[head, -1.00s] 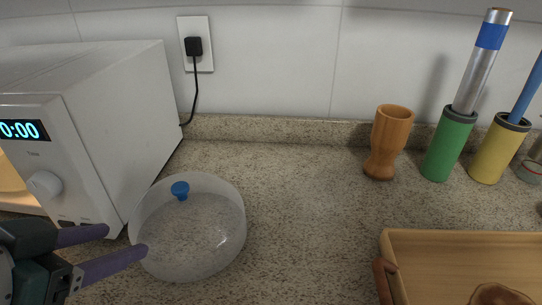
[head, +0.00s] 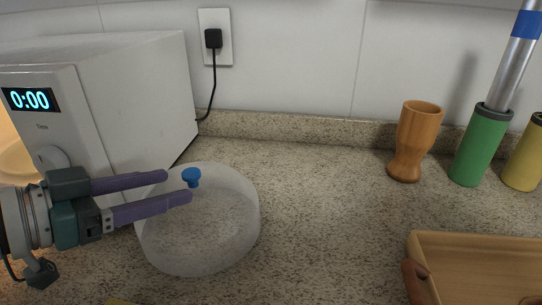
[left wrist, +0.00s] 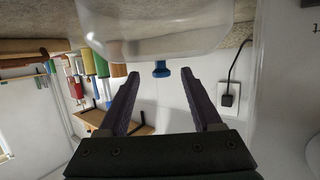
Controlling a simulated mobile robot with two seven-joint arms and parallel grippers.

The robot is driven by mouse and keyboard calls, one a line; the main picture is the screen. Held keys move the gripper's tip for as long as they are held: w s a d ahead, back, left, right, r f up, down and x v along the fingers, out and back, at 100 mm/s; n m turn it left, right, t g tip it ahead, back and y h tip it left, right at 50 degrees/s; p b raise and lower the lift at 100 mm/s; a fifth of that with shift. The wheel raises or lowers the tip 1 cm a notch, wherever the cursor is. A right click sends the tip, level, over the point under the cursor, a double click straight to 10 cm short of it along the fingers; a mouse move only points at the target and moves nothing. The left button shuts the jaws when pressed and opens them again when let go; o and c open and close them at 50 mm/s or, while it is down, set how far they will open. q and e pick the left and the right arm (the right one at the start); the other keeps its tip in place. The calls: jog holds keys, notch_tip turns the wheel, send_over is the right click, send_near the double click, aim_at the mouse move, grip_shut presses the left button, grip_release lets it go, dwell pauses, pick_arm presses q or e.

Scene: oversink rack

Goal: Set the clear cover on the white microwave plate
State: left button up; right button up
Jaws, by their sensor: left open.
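The clear cover (head: 205,240) is a round, see-through dome standing on the counter in front of the microwave, with a blue knob (head: 191,176) on top. My left gripper (head: 178,186) is open, its two purple fingers reaching in from the left towards the knob. In the left wrist view the cover (left wrist: 155,30) hangs at the top of the picture, and its knob (left wrist: 161,69) shows between and just beyond the open fingertips (left wrist: 160,74). I cannot tell whether they touch it. A pale round shape (head: 18,160) in the microwave's lit opening may be the white plate. My right gripper is out of view.
The white microwave (head: 135,95) stands at the left, its display reading 0:00. A wooden cup (head: 414,145), green holder (head: 476,150) and yellow holder (head: 524,155) stand along the back right. A wooden tray (head: 475,245) lies front right. The middle counter is clear.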

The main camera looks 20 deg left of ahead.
aim_at(191, 172)
pick_arm(q)
jog(key=x, duration=0.2)
jog(key=r+x, duration=0.1)
jog(key=x, duration=0.1)
jog(key=shift+w, duration=0.2)
jog(key=shift+w+d+f, duration=0.25)
jog(key=shift+w, duration=0.2)
grip_shut()
